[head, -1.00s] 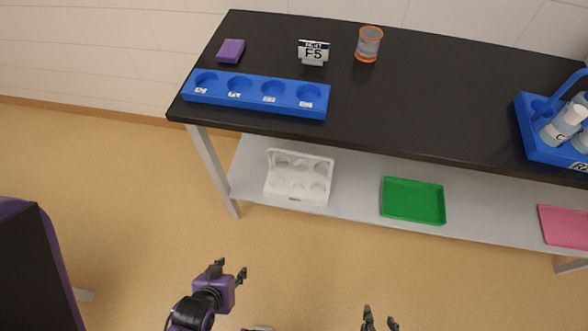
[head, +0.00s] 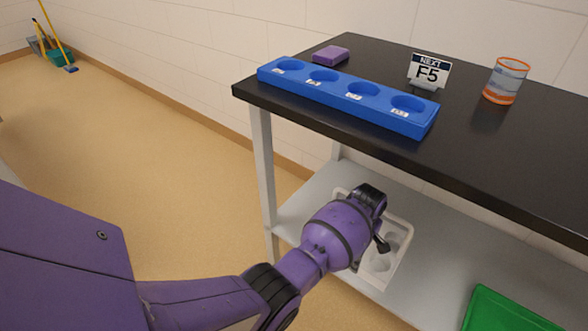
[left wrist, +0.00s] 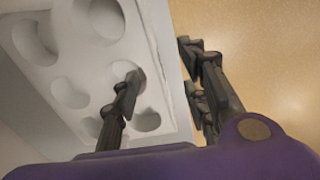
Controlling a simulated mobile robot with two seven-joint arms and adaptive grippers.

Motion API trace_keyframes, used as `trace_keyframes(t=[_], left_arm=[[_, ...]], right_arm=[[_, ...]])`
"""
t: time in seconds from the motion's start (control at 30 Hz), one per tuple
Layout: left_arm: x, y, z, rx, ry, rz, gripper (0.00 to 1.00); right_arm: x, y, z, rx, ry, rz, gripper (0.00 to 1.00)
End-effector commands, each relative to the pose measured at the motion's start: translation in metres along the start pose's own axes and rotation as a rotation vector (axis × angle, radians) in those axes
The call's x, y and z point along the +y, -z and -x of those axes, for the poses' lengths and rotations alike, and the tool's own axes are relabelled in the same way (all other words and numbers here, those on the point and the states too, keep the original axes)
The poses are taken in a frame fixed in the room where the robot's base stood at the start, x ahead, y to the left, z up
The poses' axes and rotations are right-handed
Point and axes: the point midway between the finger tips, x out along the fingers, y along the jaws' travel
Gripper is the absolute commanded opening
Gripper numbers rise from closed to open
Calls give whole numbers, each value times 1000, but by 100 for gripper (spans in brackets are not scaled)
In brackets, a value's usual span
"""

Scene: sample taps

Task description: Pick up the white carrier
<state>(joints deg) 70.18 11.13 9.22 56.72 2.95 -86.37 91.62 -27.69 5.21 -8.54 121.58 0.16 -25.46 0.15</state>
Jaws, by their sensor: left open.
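The white carrier (head: 398,262), with several round holes, sits on the grey lower shelf under the black-topped table. In the head view my left arm hides much of it. My left gripper (head: 376,228) is at the carrier, and one dark finger shows in front of its holes. In the left wrist view the carrier (left wrist: 75,62) fills the upper left. There the left gripper (left wrist: 160,63) is open, one finger over the holes and the other beyond the carrier's side edge. I cannot tell whether either finger touches it. My right gripper is not in view.
A green tray (head: 505,312) lies on the shelf (head: 440,245) to the right. The black tabletop (head: 480,150) overhangs the shelf, with a table leg (head: 263,165) to the left.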

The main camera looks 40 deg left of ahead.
Motion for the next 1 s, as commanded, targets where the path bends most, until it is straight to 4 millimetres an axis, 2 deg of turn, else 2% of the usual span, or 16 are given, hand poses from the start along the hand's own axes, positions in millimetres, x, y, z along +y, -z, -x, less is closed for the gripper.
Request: trace_keyframes(t=[0.03, 0.1, 0.43, 0.73, 0.97, 1.0], left_arm=[[9, -4, 2, -5, 3, 18, 41], [14, -6, 4, -8, 7, 34, 41], [17, -8, -24, -8, 6, 41, 41], [16, -8, -67, -8, 8, 40, 41], [17, -8, -67, -8, 4, 40, 41], [17, -8, -66, -8, 4, 40, 38]], right_arm=[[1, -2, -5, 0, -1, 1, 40], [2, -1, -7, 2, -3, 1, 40], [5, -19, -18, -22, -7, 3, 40], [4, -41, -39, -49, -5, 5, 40], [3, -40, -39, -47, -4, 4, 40], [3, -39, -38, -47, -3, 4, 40]])
